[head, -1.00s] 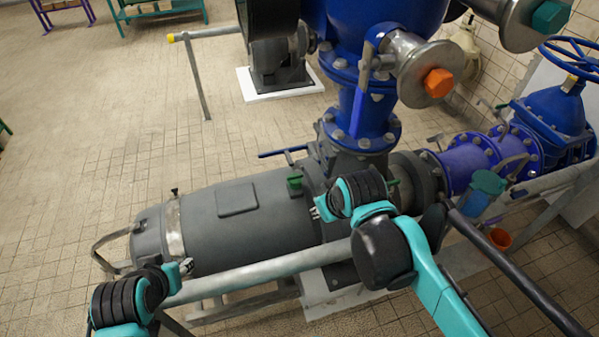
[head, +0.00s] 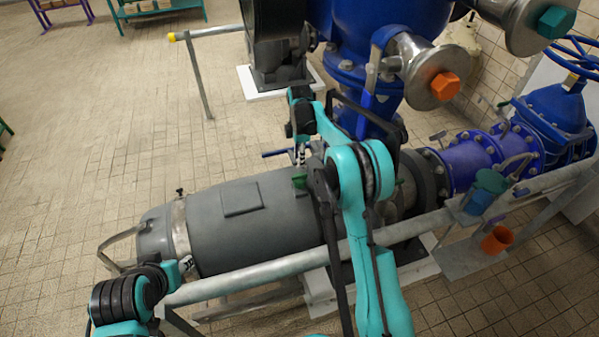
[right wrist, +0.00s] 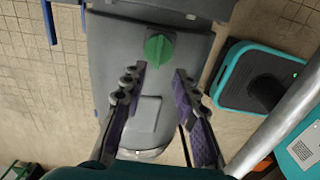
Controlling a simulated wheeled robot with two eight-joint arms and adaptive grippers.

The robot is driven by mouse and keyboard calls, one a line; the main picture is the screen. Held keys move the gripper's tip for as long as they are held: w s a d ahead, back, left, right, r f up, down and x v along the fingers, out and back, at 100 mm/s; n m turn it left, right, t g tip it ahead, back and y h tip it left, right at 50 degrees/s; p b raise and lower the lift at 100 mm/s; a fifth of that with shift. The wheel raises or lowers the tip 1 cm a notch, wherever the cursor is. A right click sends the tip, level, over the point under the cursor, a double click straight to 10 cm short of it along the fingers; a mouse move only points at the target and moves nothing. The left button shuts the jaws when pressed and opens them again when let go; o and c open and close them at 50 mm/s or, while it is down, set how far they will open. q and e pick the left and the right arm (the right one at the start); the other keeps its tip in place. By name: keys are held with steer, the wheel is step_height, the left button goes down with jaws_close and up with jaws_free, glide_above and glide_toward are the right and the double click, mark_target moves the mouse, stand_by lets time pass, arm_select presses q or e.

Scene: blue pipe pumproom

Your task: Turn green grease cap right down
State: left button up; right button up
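The green grease cap (head: 299,178) sits on top of the grey pump body (head: 262,222). In the right wrist view the green cap (right wrist: 159,50) shows as a round knob with a raised bar, just beyond the fingertips and roughly centred between them. My right gripper (head: 301,156) points down above the cap in the head view. In the right wrist view my right gripper (right wrist: 160,73) is open, its purple-padded fingers apart with nothing between them. My left gripper (head: 187,265) is by the left end of the rail, and its fingers are too small to judge.
A grey rail (head: 270,268) runs in front of the pump. A blue vertical pipe (head: 360,115) stands close beside my right forearm. An orange cup (head: 497,240) and a green-blue cup (head: 485,190) hang by the rail at right.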

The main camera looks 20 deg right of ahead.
mark_target(300, 175)
steer(key=shift+w+f, duration=0.2)
steer(key=shift+f, duration=0.55)
step_height(300, 175, down, 7)
steer(key=b, duration=0.3)
steer(key=shift+f, duration=0.2)
steer(key=shift+r, duration=0.1)
jaws_close()
